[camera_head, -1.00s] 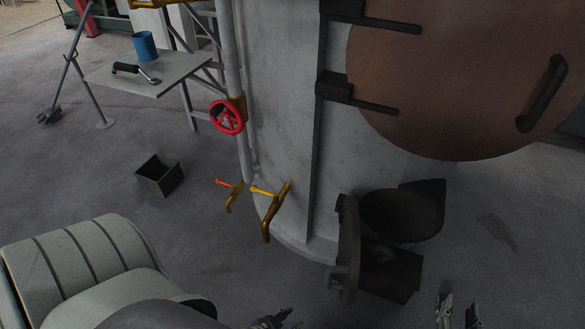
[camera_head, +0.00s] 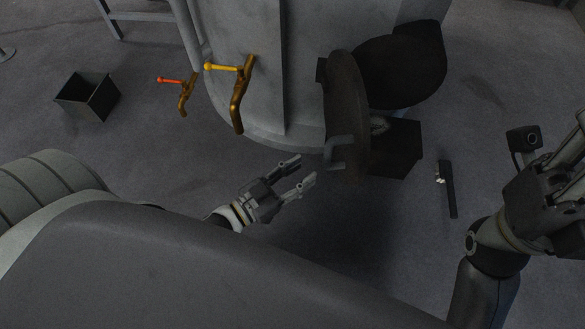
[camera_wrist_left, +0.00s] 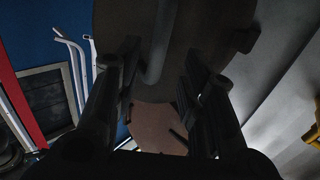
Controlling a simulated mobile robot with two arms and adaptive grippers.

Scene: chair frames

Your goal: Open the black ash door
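The black ash door (camera_head: 346,115) is a dark round plate low on the grey cylinder, seen nearly edge-on in the head view. Its grey bar handle (camera_head: 338,153) sticks out towards the lower left. I cannot tell whether the door is fully shut. My left gripper (camera_head: 306,168) is open and empty, just left of and below the handle. In the left wrist view, the handle (camera_wrist_left: 163,40) shows ahead between the two open fingers, with the dark door plate (camera_wrist_left: 215,25) behind it. My right gripper (camera_head: 562,185) is at the right edge; its fingertips are not clear.
A dark round form (camera_head: 405,70) and dark box (camera_head: 395,148) stand right of the door. Yellow-handled (camera_head: 240,95) and orange-handled (camera_head: 185,92) brass taps stick out at left. An open black box (camera_head: 88,97) and a dark tool (camera_head: 448,188) are on the floor.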

